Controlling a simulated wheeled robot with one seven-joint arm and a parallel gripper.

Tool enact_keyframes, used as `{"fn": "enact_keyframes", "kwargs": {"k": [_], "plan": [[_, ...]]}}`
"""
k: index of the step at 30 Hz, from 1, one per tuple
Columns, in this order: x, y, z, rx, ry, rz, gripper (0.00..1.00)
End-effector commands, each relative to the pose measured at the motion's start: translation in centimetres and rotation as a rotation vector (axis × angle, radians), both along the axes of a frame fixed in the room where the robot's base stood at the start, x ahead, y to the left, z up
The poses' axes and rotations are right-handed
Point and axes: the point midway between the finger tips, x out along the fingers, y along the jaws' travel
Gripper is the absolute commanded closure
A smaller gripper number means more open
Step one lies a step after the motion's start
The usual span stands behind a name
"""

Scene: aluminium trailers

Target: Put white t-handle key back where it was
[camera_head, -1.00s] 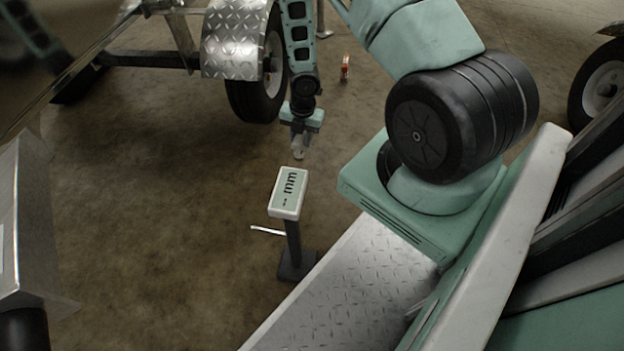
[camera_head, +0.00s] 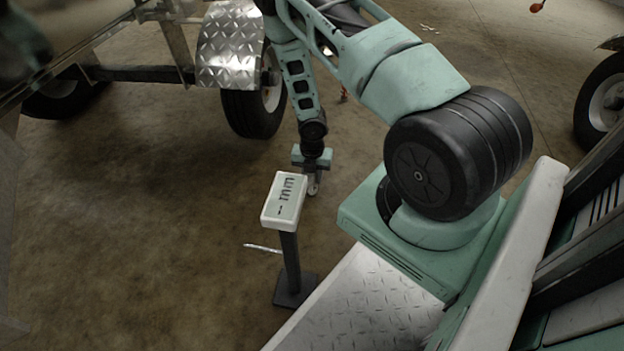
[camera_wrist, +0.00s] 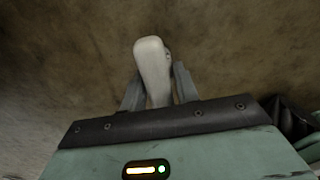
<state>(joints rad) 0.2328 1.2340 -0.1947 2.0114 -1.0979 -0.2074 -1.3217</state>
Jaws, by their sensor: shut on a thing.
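My gripper (camera_head: 313,188) hangs down just to the right of a post stand in the head view. Its fingers are shut on a white, rounded, bar-like piece, taken to be the white t-handle key, which shows between the fingertips in the wrist view (camera_wrist: 153,66). Only this pale end is visible; the rest of the key is hidden by the gripper. The stand has a white-rimmed pale green head (camera_head: 285,202) with dark marks, a dark post and a dark square base (camera_head: 295,290). The wrist view shows only bare floor beyond the key.
A thin white rod (camera_head: 262,248) shows left of the post; I cannot tell whether it touches it. A trailer wheel (camera_head: 255,105) under a diamond-plate fender (camera_head: 230,45) stands behind. A small orange item (camera_head: 343,95) is partly hidden by my arm.

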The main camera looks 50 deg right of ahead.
Motion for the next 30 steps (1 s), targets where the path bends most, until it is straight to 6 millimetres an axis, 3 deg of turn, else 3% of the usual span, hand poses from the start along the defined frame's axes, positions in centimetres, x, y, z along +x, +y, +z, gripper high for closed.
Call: {"fn": "enact_keyframes", "kwargs": {"k": [7, 8, 10, 20, 23, 30], "plan": [[0.1, 0.0, 0.0, 0.000, -0.001, -0.001, 1.00], [0.0, 0.0, -0.1, 0.000, -0.001, -0.001, 0.67], [0.0, 0.0, 0.0, 0.000, -0.001, -0.001, 0.48], [0.1, 0.0, 0.3, 0.000, -0.001, -0.001, 0.48], [0.1, 0.0, 1.5, 0.000, -0.002, -0.002, 0.48], [0.1, -0.1, 6.6, -0.001, -0.003, -0.002, 0.48]]}}
